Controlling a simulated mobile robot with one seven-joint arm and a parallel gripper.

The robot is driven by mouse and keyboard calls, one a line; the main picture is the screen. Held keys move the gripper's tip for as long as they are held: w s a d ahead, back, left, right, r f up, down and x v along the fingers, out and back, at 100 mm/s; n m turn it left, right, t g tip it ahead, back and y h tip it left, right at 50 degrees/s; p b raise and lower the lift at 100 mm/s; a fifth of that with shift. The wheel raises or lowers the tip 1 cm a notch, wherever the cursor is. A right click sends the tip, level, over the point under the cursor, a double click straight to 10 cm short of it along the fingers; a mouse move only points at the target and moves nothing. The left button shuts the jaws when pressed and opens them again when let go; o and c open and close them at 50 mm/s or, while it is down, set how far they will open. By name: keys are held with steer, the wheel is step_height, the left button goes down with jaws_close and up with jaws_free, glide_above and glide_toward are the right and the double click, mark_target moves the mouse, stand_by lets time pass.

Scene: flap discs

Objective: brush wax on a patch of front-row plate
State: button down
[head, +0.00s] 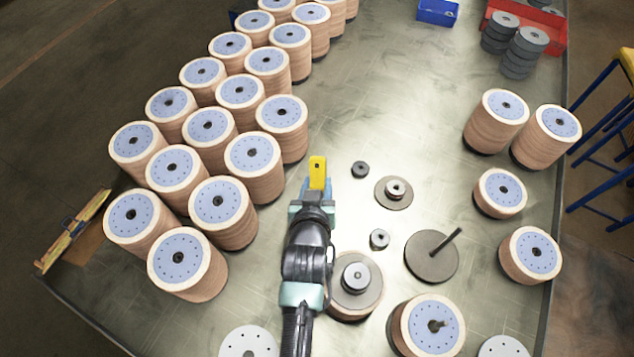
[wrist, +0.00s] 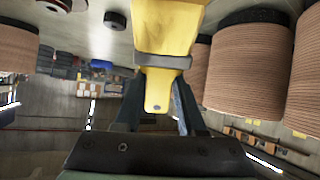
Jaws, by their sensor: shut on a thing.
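My gripper (head: 315,194) is shut on a yellow brush (head: 317,170), held above the middle of the table. In the wrist view the brush (wrist: 166,38) has a yellow handle and a grey band, with the gripper fingers (wrist: 158,108) on either side of the handle. A grey plate with a hub (head: 392,203) lies to the right of the gripper. A larger plate with an upright rod (head: 425,262) lies nearer. I cannot tell which plate is the front-row one. A wax container cannot be identified.
Rows of tall disc stacks (head: 178,258) fill the table's left side, close to my arm. More stacks (head: 530,255) stand at the right edge. A blue bin (head: 437,12) and red bin (head: 556,35) are at the back. The table's back middle (head: 390,90) is clear.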

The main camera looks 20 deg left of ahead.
steer(key=shift+r+p, duration=3.1)
steer(key=shift+r, duration=0.45)
steer(key=shift+f, duration=0.15)
